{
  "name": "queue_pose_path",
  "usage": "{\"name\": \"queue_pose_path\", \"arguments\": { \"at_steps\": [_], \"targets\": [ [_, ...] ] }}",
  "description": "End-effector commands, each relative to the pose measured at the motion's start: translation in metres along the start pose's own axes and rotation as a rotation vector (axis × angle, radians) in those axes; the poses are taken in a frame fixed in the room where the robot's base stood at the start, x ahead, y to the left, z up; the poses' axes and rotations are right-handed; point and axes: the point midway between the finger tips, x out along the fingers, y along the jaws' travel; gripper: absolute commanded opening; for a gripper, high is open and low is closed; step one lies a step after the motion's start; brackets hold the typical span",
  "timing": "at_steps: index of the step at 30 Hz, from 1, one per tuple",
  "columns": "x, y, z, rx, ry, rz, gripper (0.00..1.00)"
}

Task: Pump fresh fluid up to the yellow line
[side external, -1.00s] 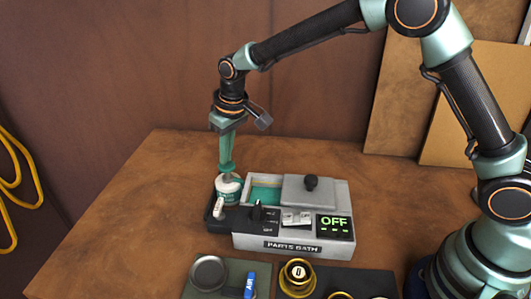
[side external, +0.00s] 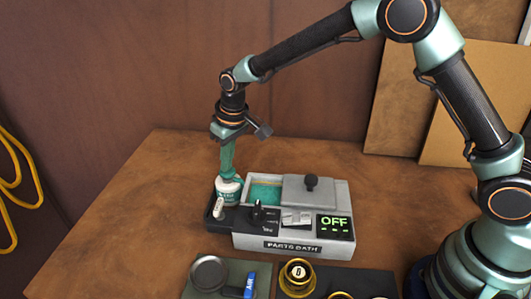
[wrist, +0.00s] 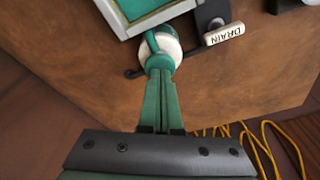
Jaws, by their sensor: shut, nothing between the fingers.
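The grey parts bath (side external: 290,242) stands on the table, with its display reading OFF. Its open basin (side external: 264,191) shows teal fluid at the left of the grey lid; I cannot read the level against a yellow line. A white and teal pump bottle (side external: 228,193) stands at the bath's back left corner, and it also shows in the wrist view (wrist: 164,44). My gripper (side external: 228,174) points down onto the bottle's top, with shut fingers (wrist: 160,66) at the pump head. The fingers hide much of the head, so I cannot tell how far it is pressed.
A white drain handle (wrist: 224,35) sits close beside the bottle. A black knob (side external: 258,213) is on the bath's front panel. A dark tray (side external: 350,283) with brass parts and a round metal dish (side external: 209,273) lie in front. The table left of the bath is clear.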

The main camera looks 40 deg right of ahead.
Motion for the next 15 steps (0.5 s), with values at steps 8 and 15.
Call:
{"name": "queue_pose_path", "arguments": {
  "at_steps": [8,15],
  "targets": [
    [-0.018,0.000,-0.003,0.000,-0.002,0.000,0.00],
    [-0.036,-0.001,-0.007,0.000,-0.001,0.000,0.00]
  ]
}}
